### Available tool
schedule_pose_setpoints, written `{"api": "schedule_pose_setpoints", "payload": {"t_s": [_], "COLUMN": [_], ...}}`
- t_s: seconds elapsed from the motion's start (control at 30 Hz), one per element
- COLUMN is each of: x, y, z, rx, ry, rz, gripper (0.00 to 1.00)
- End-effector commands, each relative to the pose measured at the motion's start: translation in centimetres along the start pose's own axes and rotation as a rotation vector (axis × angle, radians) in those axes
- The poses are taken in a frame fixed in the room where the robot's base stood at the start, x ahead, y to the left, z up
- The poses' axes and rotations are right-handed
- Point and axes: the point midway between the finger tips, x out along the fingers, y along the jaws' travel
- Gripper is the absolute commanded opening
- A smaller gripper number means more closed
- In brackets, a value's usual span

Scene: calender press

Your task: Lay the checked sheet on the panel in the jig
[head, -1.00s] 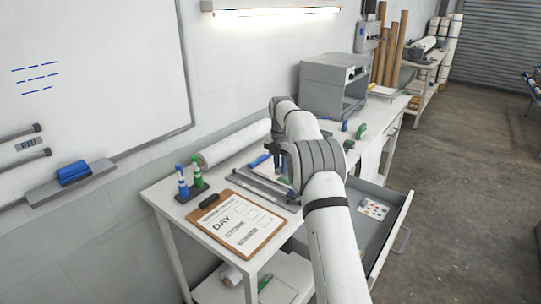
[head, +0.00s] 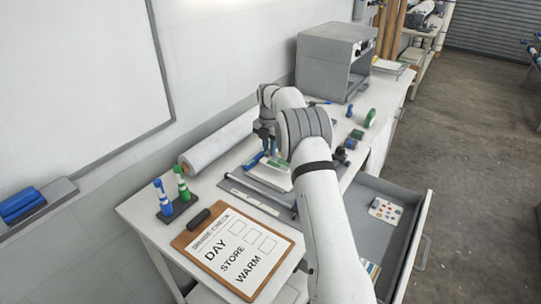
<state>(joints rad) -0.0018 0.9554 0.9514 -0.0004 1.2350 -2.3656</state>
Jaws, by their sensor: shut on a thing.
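I cannot tell whether the sheet touches the panel. A blue item (head: 254,159) shows at the jig's left side.
A clipboard (head: 235,252) reading DAY, STORE, WARM lies in front. A stand with blue and green markers (head: 180,207) and a white roll (head: 222,140) are left. A grey press (head: 328,65) stands behind. An open drawer (head: 400,238) at right holds a dotted card (head: 386,210).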

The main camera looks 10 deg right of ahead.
Motion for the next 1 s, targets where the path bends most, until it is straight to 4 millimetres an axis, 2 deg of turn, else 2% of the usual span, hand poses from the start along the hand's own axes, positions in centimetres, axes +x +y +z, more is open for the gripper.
{"api": "schedule_pose_setpoints", "payload": {"t_s": [0.3, 0.67, 0.7, 0.93, 1.0], "x": [3.6, 4.2, 4.1, 4.1, 4.1], "y": [-0.4, -0.4, -0.4, -0.4, -0.4], "z": [0.3, 0.4, 0.4, 0.4, 0.4], "rx": [0.007, 0.008, 0.008, 0.009, 0.009], "ry": [0.001, 0.000, 0.000, 0.000, 0.000], "rz": [-0.001, 0.000, 0.000, 0.000, 0.000], "gripper": [0.00, 0.00, 0.20, 0.38, 0.39]}}
